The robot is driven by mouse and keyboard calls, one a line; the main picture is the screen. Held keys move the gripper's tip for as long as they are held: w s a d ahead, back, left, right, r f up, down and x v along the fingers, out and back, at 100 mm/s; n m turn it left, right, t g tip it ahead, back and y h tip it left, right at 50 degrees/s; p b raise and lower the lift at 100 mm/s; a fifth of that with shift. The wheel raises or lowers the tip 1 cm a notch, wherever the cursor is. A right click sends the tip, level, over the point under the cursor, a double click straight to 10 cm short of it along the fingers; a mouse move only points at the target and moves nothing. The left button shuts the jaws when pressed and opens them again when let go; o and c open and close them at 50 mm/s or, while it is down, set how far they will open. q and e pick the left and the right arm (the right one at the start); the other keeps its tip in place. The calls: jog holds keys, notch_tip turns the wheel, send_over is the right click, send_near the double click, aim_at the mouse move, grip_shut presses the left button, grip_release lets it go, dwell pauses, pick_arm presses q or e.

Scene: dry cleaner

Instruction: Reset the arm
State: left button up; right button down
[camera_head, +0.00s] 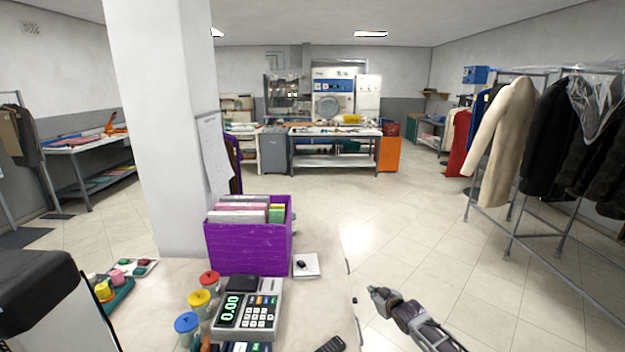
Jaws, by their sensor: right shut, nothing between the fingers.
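My right gripper (379,297) shows low in the head view, its arm coming in from the bottom right. It is shut and empty. It is over the tiled floor, just to the right of the counter's edge and apart from it. My left gripper and left arm are not in view.
The counter (318,305) holds a purple file box (247,247), a cash register (247,309), several colored-lid jars (199,302) and a white pad (306,265). A clothes rack (512,215) with coats stands at right. The floor between is clear. A white pillar (160,130) rises at left.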

jog(key=s+d+f+h, duration=0.25)
jog(key=d+f, duration=0.35)
jog(key=f, duration=0.3)
jog(key=s+d+f+m+g+h, duration=0.1)
jog(key=s+d+f+g, duration=0.15)
jog(key=s+f, duration=0.95)
jog(key=s+d+f+g, duration=0.2)
jog(key=s+d+f, duration=0.1)
jog(key=s+f, duration=0.95)
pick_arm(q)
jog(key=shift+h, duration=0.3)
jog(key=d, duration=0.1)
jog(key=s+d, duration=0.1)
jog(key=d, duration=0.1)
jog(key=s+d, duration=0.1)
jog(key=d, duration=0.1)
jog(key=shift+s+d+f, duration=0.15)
pick_arm(e)
jog(key=s+a+f+g, duration=0.2)
jog(key=s+f, duration=0.3)
jog(key=s, duration=1)
jog(key=s+a+f+m+g, duration=0.1)
jog(key=s+f, duration=0.5)
jog(key=s, duration=0.9)
jog(key=s+a+f+m+g, duration=0.1)
jog(key=s+a+f+g, duration=0.2)
jog(key=s, duration=1.2)
notch_tip(320, 180, down, 3)
jog(key=shift+a+r, duration=0.15)
jog(key=shift+a, duration=0.7)
